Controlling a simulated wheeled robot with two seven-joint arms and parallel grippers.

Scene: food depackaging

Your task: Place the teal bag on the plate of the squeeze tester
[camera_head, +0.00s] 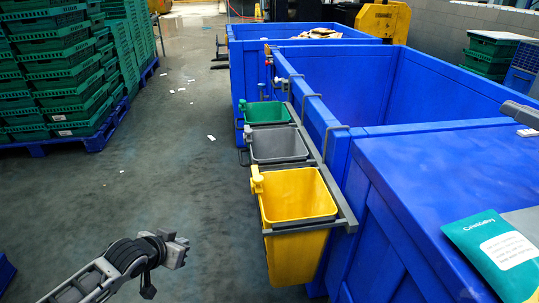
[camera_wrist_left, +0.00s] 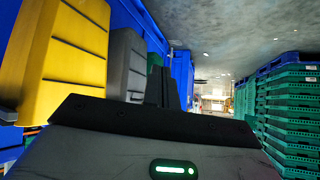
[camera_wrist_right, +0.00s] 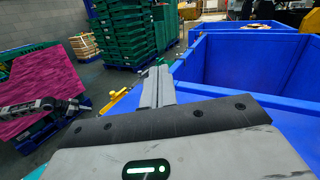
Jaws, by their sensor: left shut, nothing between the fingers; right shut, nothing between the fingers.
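The teal bag (camera_head: 485,242) with a white label lies at the lower right of the head view, cut off by the frame edge. A flat grey surface (camera_head: 525,217) shows beside its upper right side; I cannot tell whether it is the squeeze tester's plate. My left gripper (camera_head: 178,250) is shut and empty over the floor, far left of the bag; its fingers show in the left wrist view (camera_wrist_left: 163,84). My right gripper (camera_head: 519,113) is only partly in the head view, above the blue top. It is shut and empty in the right wrist view (camera_wrist_right: 157,84).
Yellow (camera_head: 293,255), grey (camera_head: 277,147) and green (camera_head: 267,112) bins hang in a rack (camera_head: 336,190) on the side of large blue containers (camera_head: 440,75). Green crates (camera_head: 55,65) are stacked at the left. The floor between is mostly clear.

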